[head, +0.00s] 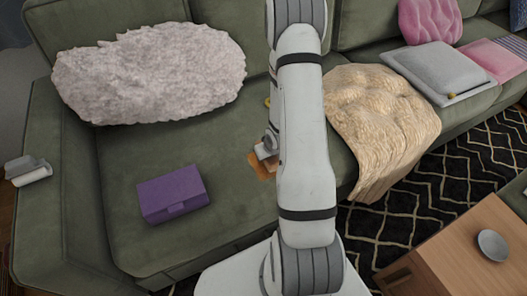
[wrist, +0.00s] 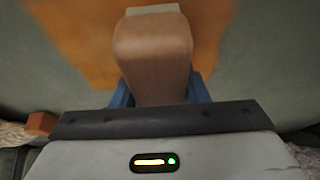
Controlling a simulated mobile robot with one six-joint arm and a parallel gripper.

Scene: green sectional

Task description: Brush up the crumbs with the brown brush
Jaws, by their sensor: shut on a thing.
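The brown brush (wrist: 153,60) is a tan-brown block with a paler far end (wrist: 152,10). My gripper (wrist: 158,95) has blue fingers on both sides of the brush and is shut on it. The brush lies over a flat orange-brown patch (wrist: 85,40) on the green sofa seat. Whether it touches the patch I cannot tell. In the head view the orange patch (head: 257,168) shows beside my arm, which hides most of the gripper and brush. I cannot make out single crumbs.
A purple box (head: 173,194) sits on the seat to the left. A fluffy pale cushion (head: 150,75) leans behind, and a cream throw (head: 375,115) lies to the right. A small orange-brown block (wrist: 42,123) shows in the wrist view. Seat between box and patch is clear.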

